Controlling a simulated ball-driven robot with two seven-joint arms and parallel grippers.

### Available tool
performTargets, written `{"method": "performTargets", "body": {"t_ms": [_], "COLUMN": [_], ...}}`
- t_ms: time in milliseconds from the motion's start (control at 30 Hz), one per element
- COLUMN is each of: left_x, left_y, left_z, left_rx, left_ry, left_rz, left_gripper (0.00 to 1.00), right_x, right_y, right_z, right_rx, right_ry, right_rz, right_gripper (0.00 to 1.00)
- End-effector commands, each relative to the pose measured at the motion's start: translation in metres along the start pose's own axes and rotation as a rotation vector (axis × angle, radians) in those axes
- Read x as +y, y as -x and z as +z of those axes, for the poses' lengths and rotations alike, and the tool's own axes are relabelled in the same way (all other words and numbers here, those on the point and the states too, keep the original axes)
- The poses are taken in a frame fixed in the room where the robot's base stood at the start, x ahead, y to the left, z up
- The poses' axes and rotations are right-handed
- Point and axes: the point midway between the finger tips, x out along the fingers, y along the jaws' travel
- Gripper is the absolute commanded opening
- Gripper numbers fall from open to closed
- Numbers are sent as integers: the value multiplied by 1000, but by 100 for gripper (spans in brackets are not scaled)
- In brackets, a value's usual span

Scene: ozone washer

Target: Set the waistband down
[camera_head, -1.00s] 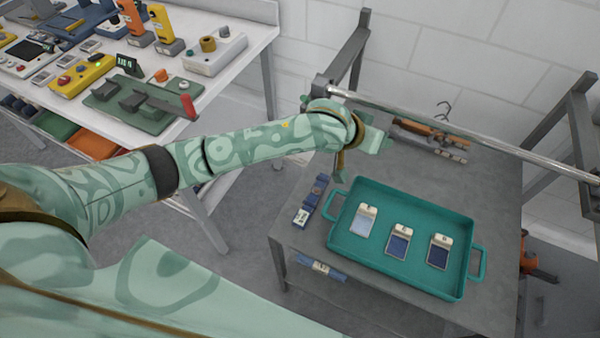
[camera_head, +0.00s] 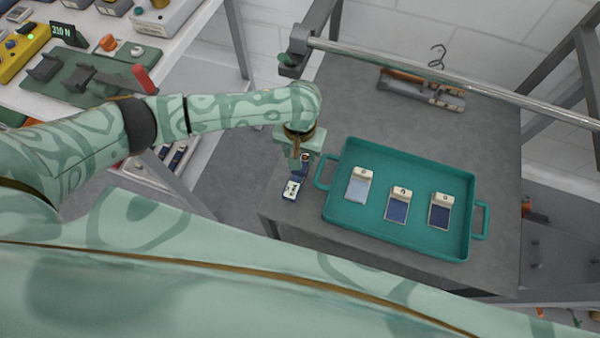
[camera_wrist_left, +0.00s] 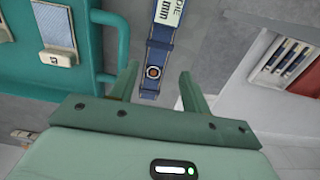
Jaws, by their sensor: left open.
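The waistband (camera_head: 291,190), a narrow dark blue strip with a white printed label, lies at the left side of the grey table, beside the teal tray. In the left wrist view the fingers of my left gripper (camera_wrist_left: 159,72) are apart, one on each side of the strip. I cannot tell whether they touch it.
The teal tray (camera_head: 398,244) holds three tagged swatches (camera_head: 398,205) close to the right of the gripper. A metal rail (camera_head: 440,78) crosses above the table (camera_head: 350,105). A white bench with devices stands at left.

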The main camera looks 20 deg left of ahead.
Motion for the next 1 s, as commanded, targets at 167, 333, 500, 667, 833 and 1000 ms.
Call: {"method": "performTargets", "body": {"t_ms": [167, 333, 500, 667, 833, 1000], "left_x": [0, 2, 3, 3, 3, 3], "left_y": [-14, -35, -63, -63, -62, -62], "left_z": [-1, -4, -6, -6, -6, -6], "left_rx": [1, -1, -2, 4, 4, 4], "left_ry": [-1, -1, -2, -2, -2, -2], "left_rz": [0, 0, 0, 0, 0, 0], "left_gripper": [47, 47, 47, 47, 28, 7], "right_x": [-7, -13, -15, -12, -10, -9], "right_y": [-8, -25, -44, -44, -43, -43], "right_z": [-1, 3, 13, 14, 14, 15], "right_rx": [1, -10, -28, -29, -29, -30], "right_ry": [-5, -7, -7, -4, -3, -2], "right_rz": [-9, -18, -22, -19, -17, -15], "right_gripper": [32, 32, 32, 32, 32, 32]}}
